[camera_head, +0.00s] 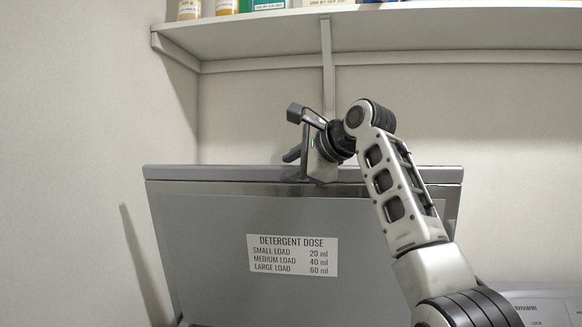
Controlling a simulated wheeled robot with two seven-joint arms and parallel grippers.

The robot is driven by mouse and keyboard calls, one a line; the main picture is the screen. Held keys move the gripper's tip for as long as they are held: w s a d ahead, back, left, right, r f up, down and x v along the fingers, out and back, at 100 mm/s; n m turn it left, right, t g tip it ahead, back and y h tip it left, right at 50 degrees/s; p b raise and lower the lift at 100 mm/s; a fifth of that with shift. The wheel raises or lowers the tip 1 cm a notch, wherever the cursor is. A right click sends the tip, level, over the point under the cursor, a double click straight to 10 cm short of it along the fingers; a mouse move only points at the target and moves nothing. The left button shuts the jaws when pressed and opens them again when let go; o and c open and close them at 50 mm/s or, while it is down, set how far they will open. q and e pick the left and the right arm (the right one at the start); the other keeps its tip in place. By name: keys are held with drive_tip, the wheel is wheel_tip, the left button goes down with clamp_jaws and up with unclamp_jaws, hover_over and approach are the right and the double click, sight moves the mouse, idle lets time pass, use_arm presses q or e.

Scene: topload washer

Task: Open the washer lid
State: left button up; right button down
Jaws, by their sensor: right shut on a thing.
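The washer lid (200,240) is raised and stands steeply, with its inner face towards me. A white detergent dose label (292,255) is on that face. My right arm hides part of the lid's right side. My left gripper is not in view.
A shelf (450,28) with several containers runs along the back wall above the lid. Part of the washer's control panel (540,308) shows at the lower right. A wall is close on the left.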

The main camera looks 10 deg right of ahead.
drive_tip(key=shift+f, duration=0.35)
drive_tip(key=c, duration=1.3)
unclamp_jaws()
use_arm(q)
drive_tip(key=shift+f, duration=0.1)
use_arm(e)
drive_tip(key=shift+w, duration=0.2)
drive_tip(key=shift+s+r, duration=0.1)
use_arm(q)
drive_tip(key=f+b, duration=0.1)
drive_tip(key=b, duration=0.1)
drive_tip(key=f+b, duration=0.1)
drive_tip(key=b, duration=0.2)
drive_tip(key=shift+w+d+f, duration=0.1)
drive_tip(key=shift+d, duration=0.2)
use_arm(e)
drive_tip(key=v, duration=1.5)
drive_tip(key=shift+s+d, duration=0.2)
drive_tip(key=shift+s, duration=0.1)
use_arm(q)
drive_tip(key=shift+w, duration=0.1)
use_arm(e)
drive_tip(key=shift+r, duration=0.1)
